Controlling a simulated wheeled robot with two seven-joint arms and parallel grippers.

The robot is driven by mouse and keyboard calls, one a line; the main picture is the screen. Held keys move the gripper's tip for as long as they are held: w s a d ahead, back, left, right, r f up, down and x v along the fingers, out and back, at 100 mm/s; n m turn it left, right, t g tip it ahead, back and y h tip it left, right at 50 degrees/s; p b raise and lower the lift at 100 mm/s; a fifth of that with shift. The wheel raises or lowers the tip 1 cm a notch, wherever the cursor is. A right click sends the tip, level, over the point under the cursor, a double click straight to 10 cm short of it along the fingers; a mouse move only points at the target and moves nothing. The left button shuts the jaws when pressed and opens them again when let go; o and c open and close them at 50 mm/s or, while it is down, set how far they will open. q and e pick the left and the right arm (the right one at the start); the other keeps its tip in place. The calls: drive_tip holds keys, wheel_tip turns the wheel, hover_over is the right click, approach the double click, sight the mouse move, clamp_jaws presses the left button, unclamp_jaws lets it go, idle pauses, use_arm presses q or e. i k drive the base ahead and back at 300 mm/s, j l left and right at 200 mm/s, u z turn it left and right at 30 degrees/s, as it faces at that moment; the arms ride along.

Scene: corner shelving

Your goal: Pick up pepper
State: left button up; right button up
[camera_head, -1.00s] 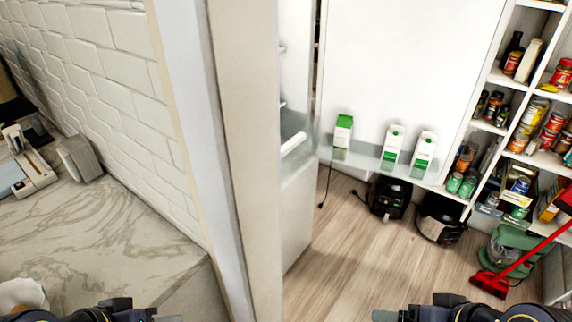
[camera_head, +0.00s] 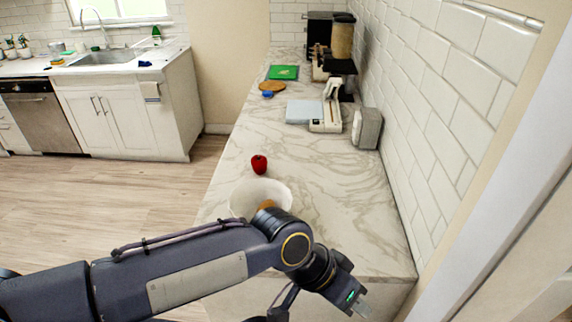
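A red pepper (camera_head: 259,164) stands on the marble counter (camera_head: 340,200), just beyond a white bowl. My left arm crosses the lower part of the head view from the left. My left gripper (camera_head: 361,306) is at the lower right, over the front end of the counter and well apart from the pepper. Only a pale fingertip shows, so its opening is unclear. I cannot make out my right gripper.
The white bowl (camera_head: 244,194) holds something orange-brown and is partly hidden by my arm. A slicer-like appliance (camera_head: 327,115), a grey box (camera_head: 367,128) and a green board (camera_head: 283,72) stand farther back. A tiled wall (camera_head: 440,110) bounds the counter's right.

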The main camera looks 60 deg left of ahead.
sight(259, 162)
drive_tip(key=u, duration=2.15)
drive_tip(key=j+u, duration=0.3)
drive_tip(key=u, duration=0.15)
drive_tip(key=j+u, duration=0.3)
drive_tip(key=u, duration=0.15)
drive_tip(key=i+j+u, duration=0.2)
drive_tip(key=i+j, duration=0.35)
drive_tip(key=j, duration=0.2)
drive_tip(key=i+j+u, duration=0.15)
drive_tip(key=i+j, duration=0.45)
drive_tip(key=i+j+z, duration=0.1)
drive_tip(key=i+z, duration=0.3)
drive_tip(key=i, duration=0.15)
drive_tip(key=i+j+z, duration=0.25)
drive_tip(key=i+z, duration=0.2)
drive_tip(key=i+l+z, duration=0.15)
drive_tip(key=i+z, duration=0.8)
drive_tip(key=i+j+z, duration=0.3)
drive_tip(key=i+z, duration=0.15)
drive_tip(key=i+l+z, duration=0.15)
drive_tip(key=i+z, duration=0.15)
drive_tip(key=z, duration=0.15)
drive_tip(key=i+z, duration=0.3)
drive_tip(key=z, duration=0.15)
drive_tip(key=i+j+z, duration=0.1)
drive_tip(key=i+z, duration=0.35)
drive_tip(key=k, duration=0.1)
